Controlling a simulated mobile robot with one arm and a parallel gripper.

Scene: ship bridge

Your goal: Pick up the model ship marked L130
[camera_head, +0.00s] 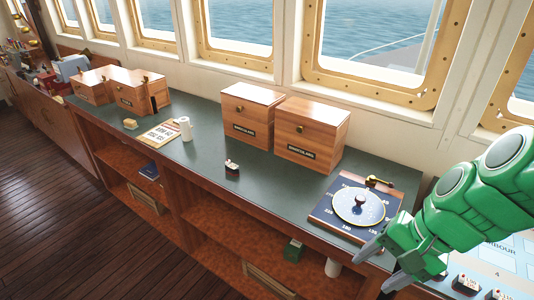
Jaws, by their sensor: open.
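A small dark model ship with a white top (232,167) sits on the green counter in front of the wooden boxes. Two more small model ships, one (466,284) and another beside it (497,295), sit on the pale chart surface at the lower right. Markings on all of them are too small to read, so I cannot tell which is L130. My gripper (378,268) is open and appears empty. It is at the lower right, near the front corner of the dial board and left of the two ships on the chart.
Two wooden boxes (252,115) (311,132) stand by the windows. A dial board (335,210) lies at the counter's right end. A clipboard (160,136), a white cylinder (185,128) and more boxes (137,92) are farther left. The counter's middle (275,185) is clear.

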